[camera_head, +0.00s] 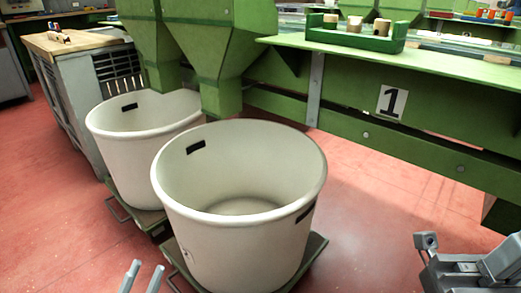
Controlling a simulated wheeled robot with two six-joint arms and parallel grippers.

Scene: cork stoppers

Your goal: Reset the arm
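My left gripper (142,277) shows at the bottom edge, left of centre. A grey part of my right arm (497,262) shows in the bottom right corner, over the red floor. It is cut off by the frame, and I cannot tell how its fingers stand.
A large, empty-looking white tub (240,247) stands on a green wheeled base, with a second white tub (135,150) behind it. A green bench (450,66) marked 1 runs along the right, bearing a green tray (345,38) with cork-coloured pieces. Red floor (360,220) is clear at right.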

